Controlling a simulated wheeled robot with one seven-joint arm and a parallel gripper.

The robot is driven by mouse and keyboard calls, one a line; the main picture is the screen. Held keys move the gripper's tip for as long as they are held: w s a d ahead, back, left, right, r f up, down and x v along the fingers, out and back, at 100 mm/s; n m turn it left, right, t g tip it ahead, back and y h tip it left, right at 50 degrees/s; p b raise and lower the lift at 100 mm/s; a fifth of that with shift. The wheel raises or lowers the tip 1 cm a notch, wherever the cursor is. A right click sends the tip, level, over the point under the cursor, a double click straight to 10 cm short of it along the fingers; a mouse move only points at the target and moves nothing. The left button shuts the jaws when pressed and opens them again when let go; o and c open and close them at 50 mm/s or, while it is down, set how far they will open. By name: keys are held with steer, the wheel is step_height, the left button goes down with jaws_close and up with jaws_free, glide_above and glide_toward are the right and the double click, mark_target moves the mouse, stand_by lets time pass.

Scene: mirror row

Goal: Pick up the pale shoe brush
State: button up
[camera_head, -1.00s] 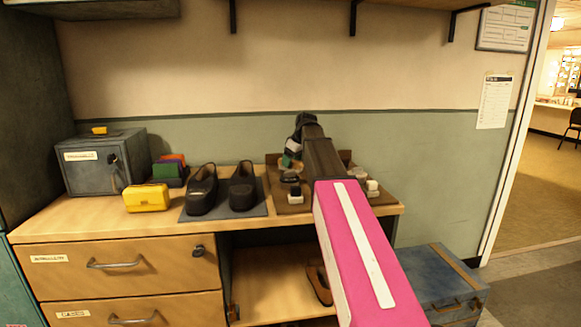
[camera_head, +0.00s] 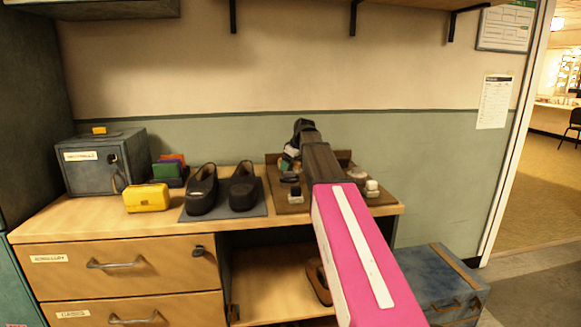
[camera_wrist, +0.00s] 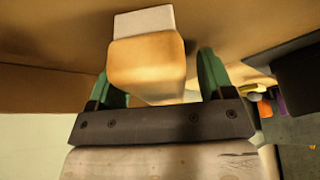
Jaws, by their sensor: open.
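The pale shoe brush (camera_wrist: 146,62) shows close up in the wrist view, with a light tan block and a whitish end. My gripper (camera_wrist: 155,78) is open, its green fingers on the left and right of the brush. The brush lies between the fingers, and I see a gap on the right side. In the head view my gripper (camera_head: 290,158) is low over the back left of the brown tray (camera_head: 329,200). My own arm and wrist hide much of the tray there, and I cannot clearly pick out the brush.
A dark tin (camera_head: 289,177) and small pale-topped blocks (camera_head: 372,188) stand on the tray. Black shoes (camera_head: 202,190) rest on a grey mat (camera_head: 225,213) to the left. A yellow case (camera_head: 147,198) and a grey box (camera_head: 103,164) stand farther left. The wall is close behind.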

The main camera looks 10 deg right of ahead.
steer(key=c, duration=1.1)
steer(key=shift+r, duration=0.1)
steer(key=shift+r, duration=0.5)
steer(key=r, duration=0.4)
steer(key=shift+s+a, duration=0.2)
steer(key=shift+a, duration=0.1)
steer(key=s+a+r, duration=0.2)
steer(key=a, duration=0.1)
steer(key=s+a+r, duration=0.1)
steer(key=a+r, duration=0.1)
steer(key=a, duration=0.1)
steer(key=s+a+r, duration=0.2)
steer(key=a, duration=0.1)
steer(key=shift+s+a+r, duration=0.2)
steer(key=shift+s, duration=0.1)
